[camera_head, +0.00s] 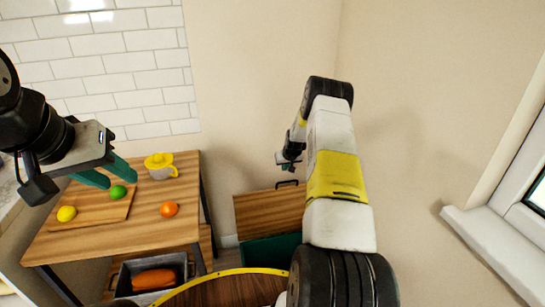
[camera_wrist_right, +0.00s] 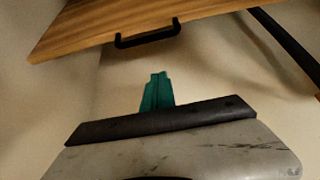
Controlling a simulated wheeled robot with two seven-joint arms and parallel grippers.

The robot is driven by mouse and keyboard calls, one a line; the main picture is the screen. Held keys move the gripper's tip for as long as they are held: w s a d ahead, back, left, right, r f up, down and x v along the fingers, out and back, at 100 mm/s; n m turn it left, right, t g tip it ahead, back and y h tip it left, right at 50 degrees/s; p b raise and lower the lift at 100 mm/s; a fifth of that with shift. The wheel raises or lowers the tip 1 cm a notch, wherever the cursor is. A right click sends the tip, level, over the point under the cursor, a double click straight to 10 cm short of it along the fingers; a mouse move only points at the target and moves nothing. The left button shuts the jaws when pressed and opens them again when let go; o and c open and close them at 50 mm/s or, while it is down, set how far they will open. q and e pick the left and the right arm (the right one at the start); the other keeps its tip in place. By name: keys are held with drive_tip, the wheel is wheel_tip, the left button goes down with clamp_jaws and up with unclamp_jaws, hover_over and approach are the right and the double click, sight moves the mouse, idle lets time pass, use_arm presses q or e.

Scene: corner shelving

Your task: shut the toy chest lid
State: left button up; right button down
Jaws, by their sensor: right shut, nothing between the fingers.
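The toy chest's wooden lid (camera_head: 268,210) stands raised, with a black handle (camera_head: 287,183) at its top edge. A dark green part of the chest (camera_head: 270,249) shows below it, partly hidden by my right arm. In the right wrist view the lid (camera_wrist_right: 100,25) and its handle (camera_wrist_right: 148,38) lie beyond the fingertips. My right gripper (camera_head: 289,163) is just above the handle in the head view; its green fingers (camera_wrist_right: 157,75) are together, empty and apart from the handle. My left gripper (camera_head: 107,179) is open and empty above the wooden table, far left of the chest.
The wooden table (camera_head: 110,238) holds a cutting board (camera_head: 95,216) with a lemon (camera_head: 67,213) and a lime (camera_head: 117,192), plus an orange (camera_head: 169,209) and a yellow-topped juicer (camera_head: 160,166). A grey bin (camera_head: 177,263) sits below. A window sill (camera_head: 490,245) is at right.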

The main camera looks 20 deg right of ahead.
drive_tip(key=shift+s+f, duration=0.25)
drive_tip(key=shift+f, duration=0.55)
drive_tip(key=shift+s+f, duration=0.2)
drive_tip(key=shift+f, duration=0.65)
drive_tip(key=shift+s+f, duration=0.25)
drive_tip(key=shift+f, duration=0.55)
